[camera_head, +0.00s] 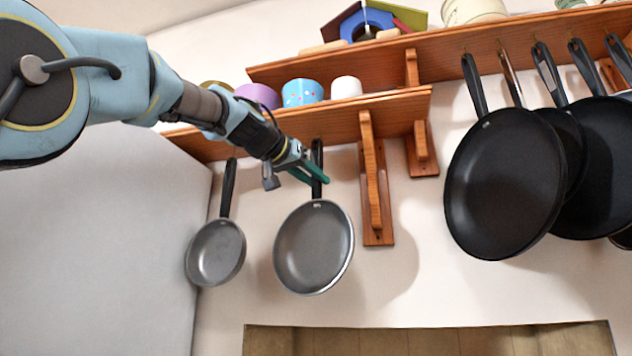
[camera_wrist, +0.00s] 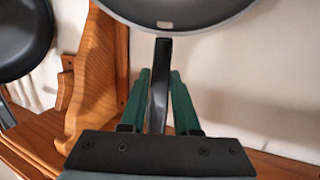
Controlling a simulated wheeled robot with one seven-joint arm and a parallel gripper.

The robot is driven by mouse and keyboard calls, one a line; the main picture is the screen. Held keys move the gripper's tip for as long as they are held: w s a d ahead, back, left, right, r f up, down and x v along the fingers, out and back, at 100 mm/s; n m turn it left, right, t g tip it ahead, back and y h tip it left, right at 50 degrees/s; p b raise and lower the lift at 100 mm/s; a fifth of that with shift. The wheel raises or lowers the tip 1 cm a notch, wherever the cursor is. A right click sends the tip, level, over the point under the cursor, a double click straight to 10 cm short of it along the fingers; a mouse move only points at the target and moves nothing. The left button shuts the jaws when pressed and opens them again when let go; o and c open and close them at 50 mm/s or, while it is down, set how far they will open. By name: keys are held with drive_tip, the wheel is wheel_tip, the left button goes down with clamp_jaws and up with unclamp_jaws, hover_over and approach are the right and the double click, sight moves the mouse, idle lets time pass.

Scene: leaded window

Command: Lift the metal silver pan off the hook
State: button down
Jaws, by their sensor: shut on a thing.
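A silver-grey metal pan (camera_head: 314,248) with a black handle hangs below the lower wooden shelf in the head view. My gripper (camera_head: 318,178) reaches in from the left, with its green fingers at that pan's handle, and is shut on it. In the wrist view the dark handle (camera_wrist: 160,85) stands between the two green fingers of my gripper (camera_wrist: 160,82), and the pan's rim (camera_wrist: 185,18) shows at the top. The handle's upper end and its hook are hidden or too small to make out. A smaller silver-grey pan (camera_head: 216,252) hangs to the left.
The lower wooden shelf (camera_head: 390,103) runs just above my gripper and carries cups. A wooden bracket (camera_head: 376,190) stands close to the right of the pan. Several black pans (camera_head: 505,185) hang farther right. The wall below the silver pans is clear.

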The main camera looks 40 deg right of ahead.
drive_tip(key=shift+s+a+b, duration=0.15)
drive_tip(key=shift+a+b, duration=0.2)
drive_tip(key=shift+a, duration=0.55)
drive_tip(key=shift+s, duration=0.2)
